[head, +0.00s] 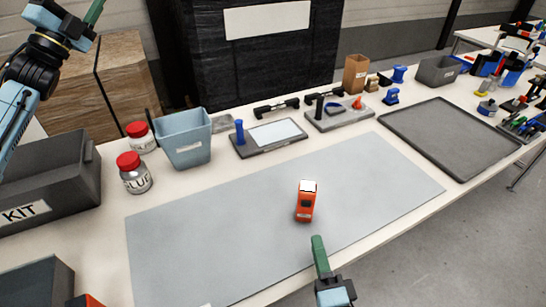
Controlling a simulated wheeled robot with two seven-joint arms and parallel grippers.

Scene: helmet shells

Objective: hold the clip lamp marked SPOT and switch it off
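A small orange object with a white top face and dark markings (305,203) stands on the grey mat; it may be the clip lamp. I cannot read SPOT on it, nor tell if it is lit. My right gripper (319,245) is at the front edge of the mat, below the orange object in the picture and apart from it. Its green fingers overlap in this view, so their gap is hidden. My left gripper (94,12) is raised at the top left, far from the mat, partly cut off by the frame.
The grey mat (190,240) is otherwise largely clear. Left of it are glue jars (134,178), a blue-grey bin (187,145) and a KIT box (40,205). Behind it lie a tray with a blue-handled tool (268,137) and another tool tray (338,117). A dark empty tray (450,135) is right.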

